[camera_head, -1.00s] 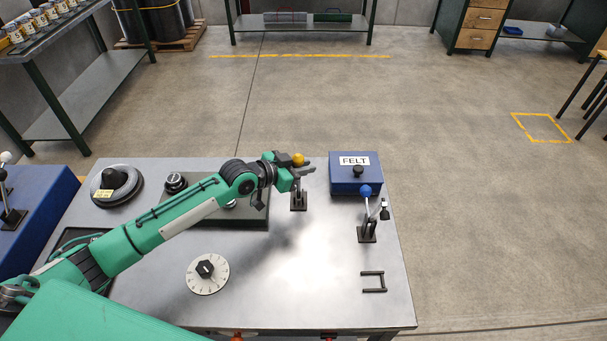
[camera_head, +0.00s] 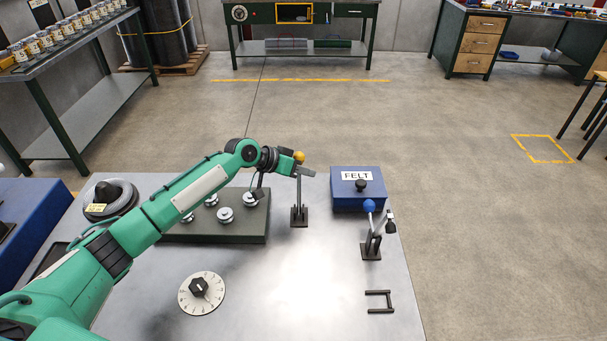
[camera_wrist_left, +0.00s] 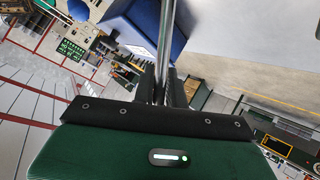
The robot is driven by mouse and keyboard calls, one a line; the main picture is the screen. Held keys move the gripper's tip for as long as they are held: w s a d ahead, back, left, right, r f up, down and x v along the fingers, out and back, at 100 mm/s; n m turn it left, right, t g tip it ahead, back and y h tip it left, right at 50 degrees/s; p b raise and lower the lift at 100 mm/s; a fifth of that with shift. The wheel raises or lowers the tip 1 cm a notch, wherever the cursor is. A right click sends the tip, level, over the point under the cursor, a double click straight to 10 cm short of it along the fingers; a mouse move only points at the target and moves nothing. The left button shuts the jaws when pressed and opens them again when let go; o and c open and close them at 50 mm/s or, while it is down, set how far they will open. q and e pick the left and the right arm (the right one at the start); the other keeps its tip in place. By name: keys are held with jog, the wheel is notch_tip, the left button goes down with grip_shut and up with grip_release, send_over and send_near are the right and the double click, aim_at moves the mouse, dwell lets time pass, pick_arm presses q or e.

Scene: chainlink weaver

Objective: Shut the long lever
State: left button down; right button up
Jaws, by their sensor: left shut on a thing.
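The long lever (camera_head: 299,190) has a yellow ball knob and a thin metal shaft on a dark base near the middle of the table. It stands close to upright. My left gripper (camera_head: 301,172) is shut on its shaft just below the knob. In the left wrist view the silver shaft (camera_wrist_left: 166,40) runs between the dark fingers (camera_wrist_left: 165,92). A second lever (camera_head: 373,232) with a blue knob stands to the right and tilts. My right gripper is in no view.
A blue box labelled FELT (camera_head: 358,198) sits behind and right of the long lever. A dark plate with several round metal pieces (camera_head: 222,232) lies to its left. A white dial (camera_head: 201,293) and a small dark bracket (camera_head: 379,301) are nearer. The table's front middle (camera_head: 290,290) is clear.

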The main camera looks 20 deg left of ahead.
pick_arm(q)
jog(key=shift+w+a+r, duration=0.15)
jog(key=shift+w+r, duration=0.2)
jog(key=c, duration=1.4)
grip_release()
jog(key=shift+f, duration=0.1)
jog(key=shift+c, duration=0.2)
jog(key=b+v, duration=0.3)
jog(key=v, duration=1)
jog(key=shift+s+b, duration=0.15)
jog(key=shift+b, duration=0.2)
jog(key=shift+a, duration=0.1)
